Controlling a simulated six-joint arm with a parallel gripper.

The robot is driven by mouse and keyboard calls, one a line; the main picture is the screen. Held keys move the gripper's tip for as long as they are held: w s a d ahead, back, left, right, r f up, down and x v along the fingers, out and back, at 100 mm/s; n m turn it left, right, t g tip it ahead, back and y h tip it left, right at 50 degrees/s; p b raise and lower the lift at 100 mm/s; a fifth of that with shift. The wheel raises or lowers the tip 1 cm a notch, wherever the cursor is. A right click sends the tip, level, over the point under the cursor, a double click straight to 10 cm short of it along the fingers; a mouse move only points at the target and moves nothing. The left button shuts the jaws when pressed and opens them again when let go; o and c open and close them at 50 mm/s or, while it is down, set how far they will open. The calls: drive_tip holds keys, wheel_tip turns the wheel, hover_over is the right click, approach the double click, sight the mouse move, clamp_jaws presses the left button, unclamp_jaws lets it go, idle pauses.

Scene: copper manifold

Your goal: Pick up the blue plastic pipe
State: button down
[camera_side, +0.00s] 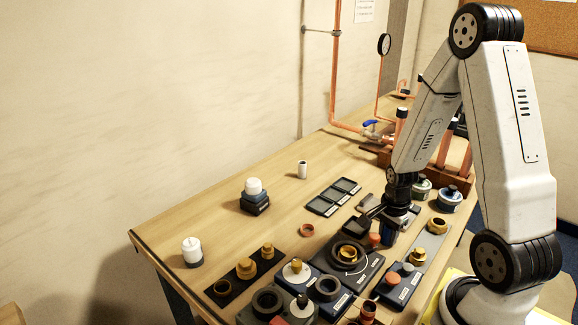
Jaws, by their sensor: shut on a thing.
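My gripper (387,214) points down over the right part of the wooden table, among the fixtures. It is shut on the blue plastic pipe (388,233), a short dark blue upright piece just below the jaws. The jaws cover the upper part of the pipe. I cannot tell whether its lower end touches the surface below.
A black fixture with a ring (347,252) stands close left of the pipe, and a block with round knobs (398,284) in front. Tins (449,199) stand to the right. Flat trays (333,196) lie behind left. The table's left part (215,225) is mostly clear.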

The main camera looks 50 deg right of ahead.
sight(388, 228)
drive_tip(key=shift+r, duration=0.1)
drive_tip(key=shift+r, duration=4.9)
drive_tip(key=shift+w, duration=0.15)
